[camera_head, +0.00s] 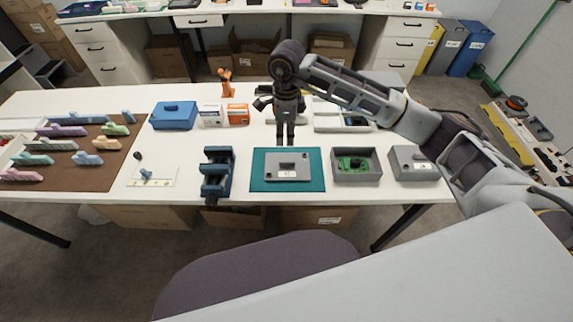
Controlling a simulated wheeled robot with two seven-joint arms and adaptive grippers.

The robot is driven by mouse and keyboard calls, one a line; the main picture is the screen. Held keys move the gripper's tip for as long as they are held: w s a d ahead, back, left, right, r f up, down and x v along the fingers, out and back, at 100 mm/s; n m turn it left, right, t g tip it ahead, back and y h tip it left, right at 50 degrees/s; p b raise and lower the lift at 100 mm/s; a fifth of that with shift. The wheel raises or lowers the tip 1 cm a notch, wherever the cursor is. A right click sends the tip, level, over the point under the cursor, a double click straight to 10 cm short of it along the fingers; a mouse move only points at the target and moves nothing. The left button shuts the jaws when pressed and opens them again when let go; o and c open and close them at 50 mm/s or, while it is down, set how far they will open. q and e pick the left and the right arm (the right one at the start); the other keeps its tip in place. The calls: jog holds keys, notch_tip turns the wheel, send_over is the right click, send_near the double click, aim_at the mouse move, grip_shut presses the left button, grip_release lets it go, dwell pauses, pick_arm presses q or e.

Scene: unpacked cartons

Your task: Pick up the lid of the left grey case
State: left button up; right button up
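A flat grey case or lid (273,173) with a small dark block on top and a pale label lies on a teal mat (314,183). I cannot tell whether a case body is under it. Right of it stands an open grey case (357,179) with a green board inside. Further right is a closed grey case (402,165) with a small dark knob. My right gripper (286,144) points down, just behind the flat grey piece in the picture and apparently above the table. Nothing shows between its fingers, and their gap is too small to judge. My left gripper is out of view.
A blue vise (217,172) stands left of the mat. A blue box (173,115), small cartons (236,114) and an orange figure (225,82) stand behind. A brown board (112,172) with coloured parts is at far left. My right arm crosses above the table's right side.

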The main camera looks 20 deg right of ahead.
jog(key=shift+d+r, duration=0.15)
jog(key=shift+d, duration=0.15)
send_over(287, 161)
notch_tip(287, 161, down, 8)
jog(key=shift+r+p, duration=0.1)
jog(key=shift+p, duration=0.2)
jog(key=shift+f, duration=0.4)
jog(key=shift+s+f+p, duration=0.15)
jog(key=shift+f+p, duration=0.25)
jog(key=shift+f, duration=2.15)
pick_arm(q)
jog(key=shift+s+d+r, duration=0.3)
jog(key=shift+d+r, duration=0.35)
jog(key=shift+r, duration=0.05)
pick_arm(e)
jog(key=shift+f, duration=0.1)
